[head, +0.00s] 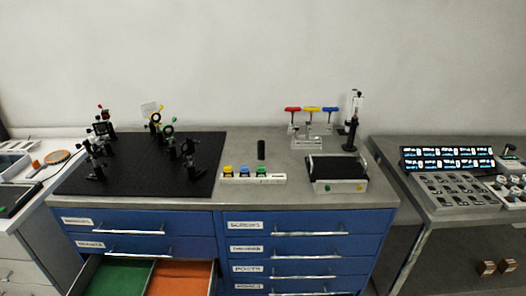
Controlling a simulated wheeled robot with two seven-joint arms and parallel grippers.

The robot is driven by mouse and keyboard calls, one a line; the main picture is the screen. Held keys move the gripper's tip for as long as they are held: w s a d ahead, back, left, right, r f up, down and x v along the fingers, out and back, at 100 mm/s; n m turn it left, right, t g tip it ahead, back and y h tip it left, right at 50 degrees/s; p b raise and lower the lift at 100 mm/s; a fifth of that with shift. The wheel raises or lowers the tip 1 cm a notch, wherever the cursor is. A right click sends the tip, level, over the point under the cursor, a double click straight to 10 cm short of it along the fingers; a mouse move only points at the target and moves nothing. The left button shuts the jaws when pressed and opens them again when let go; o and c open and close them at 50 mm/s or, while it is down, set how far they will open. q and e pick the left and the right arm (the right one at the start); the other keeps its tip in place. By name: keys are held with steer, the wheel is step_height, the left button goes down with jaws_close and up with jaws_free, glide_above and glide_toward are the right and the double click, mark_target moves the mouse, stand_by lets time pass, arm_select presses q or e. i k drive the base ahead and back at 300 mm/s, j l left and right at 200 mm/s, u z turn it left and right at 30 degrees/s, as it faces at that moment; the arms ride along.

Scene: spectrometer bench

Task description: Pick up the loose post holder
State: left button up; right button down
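A small black upright cylinder (261,150), which looks like the loose post holder, stands alone on the grey benchtop (237,150). It is right of the black breadboard (140,178) and behind a white strip with coloured knobs. Several black mounted posts with optics stand on the breadboard, such as one at its right part (188,152). Neither of my grippers shows in the head view.
The white strip (270,180) carries yellow, blue and green knobs. A tray-like device (338,188), a rack of coloured T-handles (312,110) and a tall stand (350,135) are to the right. Below, an open drawer (180,262) has green and orange sections.

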mark_target(261, 144)
steer(key=i+l, duration=0.15)
steer(key=l, duration=0.15)
steer(key=i+l, duration=0.1)
steer(key=l, duration=0.2)
steer(key=i+l, duration=0.15)
steer(key=l, duration=0.15)
steer(key=i+l+u, duration=0.1)
steer(key=l, duration=0.2)
